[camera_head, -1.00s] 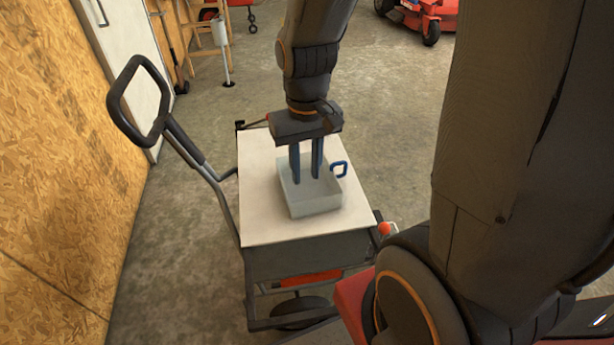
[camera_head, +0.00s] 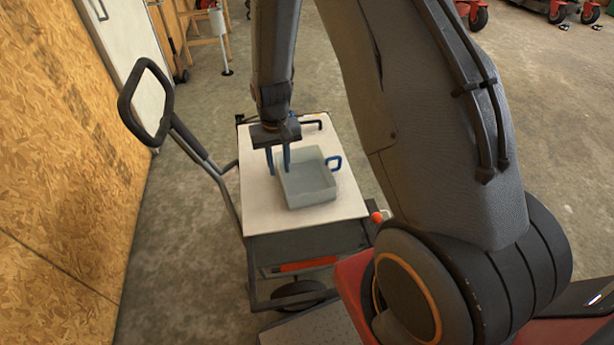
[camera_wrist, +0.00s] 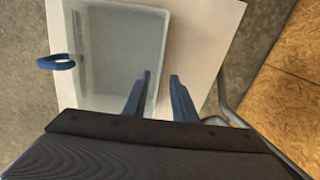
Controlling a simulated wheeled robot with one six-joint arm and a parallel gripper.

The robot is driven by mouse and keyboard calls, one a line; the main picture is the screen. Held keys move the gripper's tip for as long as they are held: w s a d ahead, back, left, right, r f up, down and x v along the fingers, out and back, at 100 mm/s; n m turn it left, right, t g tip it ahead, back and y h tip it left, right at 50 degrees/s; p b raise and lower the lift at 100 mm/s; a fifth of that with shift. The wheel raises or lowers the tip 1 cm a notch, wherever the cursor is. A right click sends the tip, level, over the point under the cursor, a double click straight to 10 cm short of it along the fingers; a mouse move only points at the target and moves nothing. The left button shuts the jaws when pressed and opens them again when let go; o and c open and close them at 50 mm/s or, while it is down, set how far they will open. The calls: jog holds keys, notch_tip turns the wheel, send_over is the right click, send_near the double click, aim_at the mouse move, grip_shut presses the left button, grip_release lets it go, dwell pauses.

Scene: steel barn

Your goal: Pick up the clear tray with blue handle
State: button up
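The clear tray (camera_head: 306,201) sits on the white top of a cart, its blue handle (camera_head: 334,163) sticking out on the right side. In the wrist view the tray (camera_wrist: 115,60) fills the upper left, with the handle (camera_wrist: 56,62) at its left. My gripper (camera_head: 278,160) points down at the tray's left wall, opposite the handle. Its two blue fingers are apart with nothing gripped between them. In the wrist view my gripper (camera_wrist: 160,76) has one finger over the tray's inside and one outside, with the wall's line between. Whether either finger touches the wall is unclear.
The cart's white top (camera_head: 262,209) has bare room around the tray. A black push handle (camera_head: 146,100) rises at the cart's left. A chipboard wall (camera_head: 60,180) stands further left. Red machines (camera_head: 474,14) stand far back right on open concrete floor.

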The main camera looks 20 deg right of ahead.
aim_at(280, 173)
jog(key=shift+s+f+p, duration=0.15)
jog(key=shift+f+p, duration=0.35)
jog(key=shift+f, duration=0.85)
jog(key=shift+s+f+p, duration=0.1)
jog(key=shift+f+p, duration=0.4)
jog(key=shift+f, duration=0.8)
jog(key=shift+c, duration=0.3)
grip_shut()
